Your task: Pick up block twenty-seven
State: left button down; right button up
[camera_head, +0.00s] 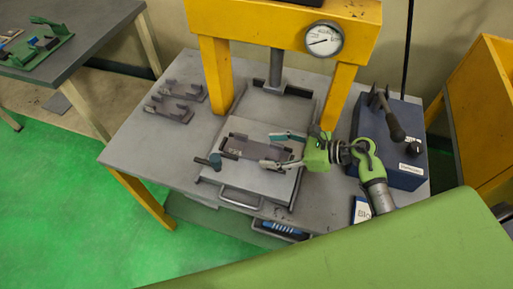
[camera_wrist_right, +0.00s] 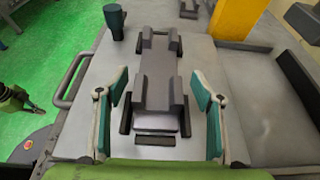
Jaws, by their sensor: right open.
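A dark grey, channel-shaped block (camera_head: 250,147) lies in the middle of the press plate (camera_head: 230,188). The wrist view shows it lengthwise (camera_wrist_right: 156,85), with raised side walls at both ends. No number is readable, so I cannot tell whether it is block twenty-seven. My right gripper (camera_head: 277,150) is open, with its teal-padded fingers on either side of the block's near end. In the wrist view gaps show between both fingers (camera_wrist_right: 160,98) and the block. A green part at that view's left edge looks like my left gripper (camera_wrist_right: 22,103); its jaws are unclear.
Two similar grey blocks (camera_head: 168,112) (camera_head: 184,92) lie on the table (camera_head: 135,150) at left. A yellow press frame (camera_head: 217,75) with a gauge (camera_head: 323,40) rises behind the plate. A blue box (camera_head: 405,165) with a lever stands right. A dark cylindrical knob (camera_wrist_right: 115,20) stands beside the block.

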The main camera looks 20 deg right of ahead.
aim_at(259, 150)
jog(key=p+x, duration=0.1)
jog(key=x, duration=0.2)
jog(key=shift+w+a, duration=0.15)
jog(key=shift+a, duration=0.2)
jog(key=shift+w+a+f, duration=0.1)
jog(key=shift+a+f, duration=0.05)
jog(key=shift+f, duration=0.05)
jog(key=c, duration=1.6)
jog(key=shift+r, duration=0.1)
jog(key=shift+c, duration=0.4)
pick_arm(q)
jog(key=shift+s+r, duration=0.65)
jog(key=shift+r, duration=0.2)
jog(key=shift+f, duration=0.1)
pick_arm(e)
jog(key=shift+r, duration=0.15)
